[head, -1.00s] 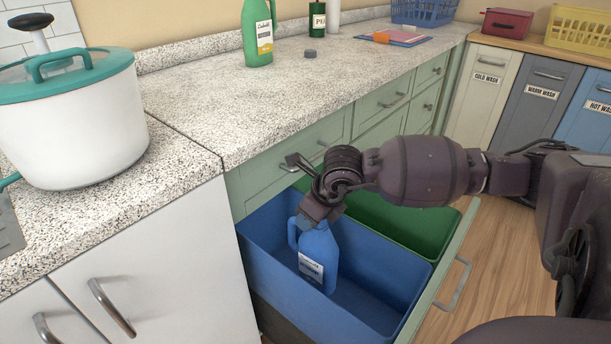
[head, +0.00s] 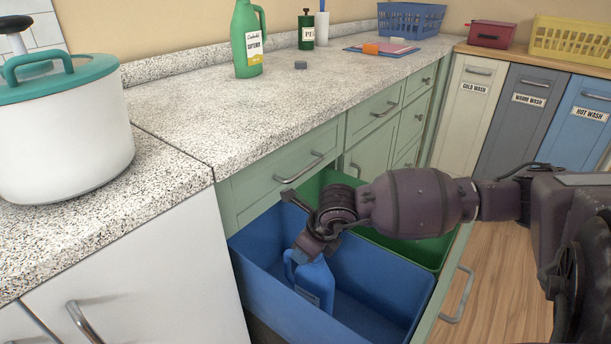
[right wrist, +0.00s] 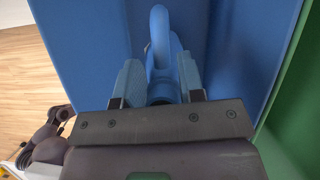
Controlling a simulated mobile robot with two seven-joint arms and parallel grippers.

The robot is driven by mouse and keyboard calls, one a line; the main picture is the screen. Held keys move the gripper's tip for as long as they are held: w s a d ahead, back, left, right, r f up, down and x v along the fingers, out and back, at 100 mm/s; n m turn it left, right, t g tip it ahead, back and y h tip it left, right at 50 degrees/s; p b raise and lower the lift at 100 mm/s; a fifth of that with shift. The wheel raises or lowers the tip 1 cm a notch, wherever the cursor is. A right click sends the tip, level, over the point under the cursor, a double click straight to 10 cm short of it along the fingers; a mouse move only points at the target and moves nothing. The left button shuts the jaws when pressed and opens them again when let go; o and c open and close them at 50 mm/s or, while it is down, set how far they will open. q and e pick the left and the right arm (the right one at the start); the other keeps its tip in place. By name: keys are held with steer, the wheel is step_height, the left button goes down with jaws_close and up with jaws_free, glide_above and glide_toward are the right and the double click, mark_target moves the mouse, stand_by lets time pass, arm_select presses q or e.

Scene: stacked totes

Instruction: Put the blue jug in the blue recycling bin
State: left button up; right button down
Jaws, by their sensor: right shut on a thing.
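The blue jug (head: 314,284) is upright inside the blue recycling bin (head: 389,284), which sits in a pulled-out drawer. My right gripper (head: 310,248) points down into the bin and is shut on the jug's top. In the right wrist view, the two fingers (right wrist: 158,88) close on either side of the jug's neck, and the jug's handle (right wrist: 160,35) shows beyond them. The blue bin's walls (right wrist: 85,40) surround it there. I cannot tell whether the jug touches the bin's floor. My left gripper is not in view.
A green bin (head: 425,252) stands behind the blue one in the same drawer. The drawer front has a metal handle (head: 457,296). The speckled counter (head: 240,115) above holds a green bottle (head: 248,40) and a white pot (head: 60,130). Wooden floor (head: 507,280) is clear at right.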

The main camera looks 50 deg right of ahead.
steer(key=shift+f, duration=0.15)
steer(key=c, duration=0.7)
jaws_free()
arm_select(q)
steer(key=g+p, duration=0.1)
steer(key=p, duration=0.4)
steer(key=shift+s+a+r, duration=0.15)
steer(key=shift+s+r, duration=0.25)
arm_select(e)
steer(key=v, duration=1.2)
steer(key=shift+r, duration=0.3)
